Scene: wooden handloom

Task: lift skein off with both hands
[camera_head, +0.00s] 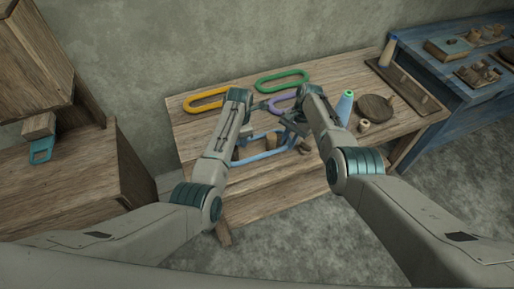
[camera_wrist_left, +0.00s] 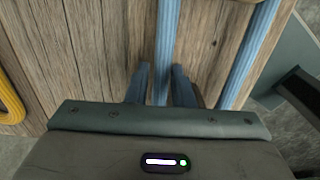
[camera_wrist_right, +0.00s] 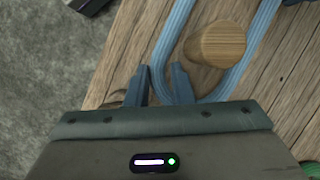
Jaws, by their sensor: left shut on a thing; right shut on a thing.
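The light blue skein (camera_head: 262,156) is a long loop above the wooden table, below my two arms. In the left wrist view, one strand of the skein (camera_wrist_left: 163,45) runs between the two fingers of my left gripper (camera_wrist_left: 160,85), which is shut on it. In the right wrist view, the rounded end of the skein (camera_wrist_right: 178,45) is at the fingers of my right gripper (camera_wrist_right: 159,85), which is shut on it. A round wooden peg (camera_wrist_right: 216,44) shows inside the loop there. The skein's height relative to the peg top is unclear. The arms partly hide the skein in the head view.
Yellow (camera_head: 205,99), green (camera_head: 282,81) and purple (camera_head: 282,104) skeins lie farther back on the table (camera_head: 185,135). A blue cone (camera_head: 345,105), a small spool (camera_head: 364,126) and a dark round board (camera_head: 375,108) stand to the right. A blue bench (camera_head: 430,70) adjoins.

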